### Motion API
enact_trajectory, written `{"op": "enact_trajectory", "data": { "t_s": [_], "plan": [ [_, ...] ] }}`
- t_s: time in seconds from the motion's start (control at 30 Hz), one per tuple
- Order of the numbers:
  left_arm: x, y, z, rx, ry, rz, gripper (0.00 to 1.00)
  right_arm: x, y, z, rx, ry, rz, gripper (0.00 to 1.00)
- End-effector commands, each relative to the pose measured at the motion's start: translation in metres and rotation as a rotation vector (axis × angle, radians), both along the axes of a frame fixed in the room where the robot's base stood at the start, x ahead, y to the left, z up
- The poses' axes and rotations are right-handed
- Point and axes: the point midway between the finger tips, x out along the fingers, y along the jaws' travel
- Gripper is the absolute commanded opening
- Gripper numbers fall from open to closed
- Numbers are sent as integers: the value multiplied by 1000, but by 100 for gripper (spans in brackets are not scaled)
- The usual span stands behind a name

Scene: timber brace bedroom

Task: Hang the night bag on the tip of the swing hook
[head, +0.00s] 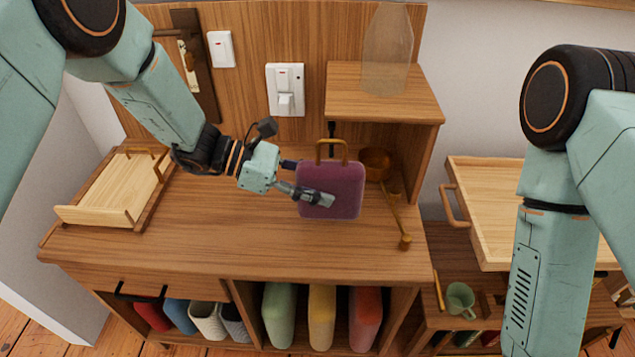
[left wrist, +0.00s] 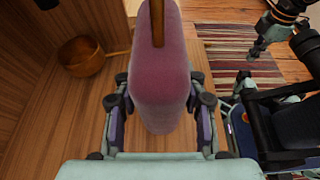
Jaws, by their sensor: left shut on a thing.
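The night bag (head: 331,188) is a plum-pink, soft-looking block with a tan loop handle (head: 331,150) standing up on top. My left gripper (head: 316,197) is shut on the bag's body, one finger across its front face. The left wrist view shows the bag (left wrist: 160,75) upright between both fingers. I cannot tell whether its base touches the desk. A thin brass arm with a knobbed end, apparently the swing hook (head: 398,217), lies right of the bag, apart from it. My right gripper (left wrist: 258,48) shows small in the left wrist view, its jaws unclear.
A copper-brown bowl (head: 377,163) stands behind the bag, below a raised shelf (head: 385,100) carrying a glass vessel (head: 387,50). A wooden tray (head: 100,205) is on the desk's left. A drawer-like wooden box (head: 490,200) stands right. The desk front (head: 250,245) is clear.

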Motion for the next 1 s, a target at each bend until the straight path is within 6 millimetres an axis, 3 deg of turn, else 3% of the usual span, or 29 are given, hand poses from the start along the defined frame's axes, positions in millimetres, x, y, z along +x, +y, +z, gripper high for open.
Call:
{"op": "enact_trajectory", "data": {
  "t_s": [0.77, 0.8, 1.0],
  "plan": [
    [0, 0, -9, -1, -1, 0, 4, 0, 0, -4, 0, 0, 0, 0],
    [0, 0, -9, -1, -1, 0, 44, 0, 0, -4, 0, 0, 0, 0],
    [0, 0, -9, 0, -1, 0, 61, 0, 0, -4, 0, 0, 0, 0]
  ]
}}
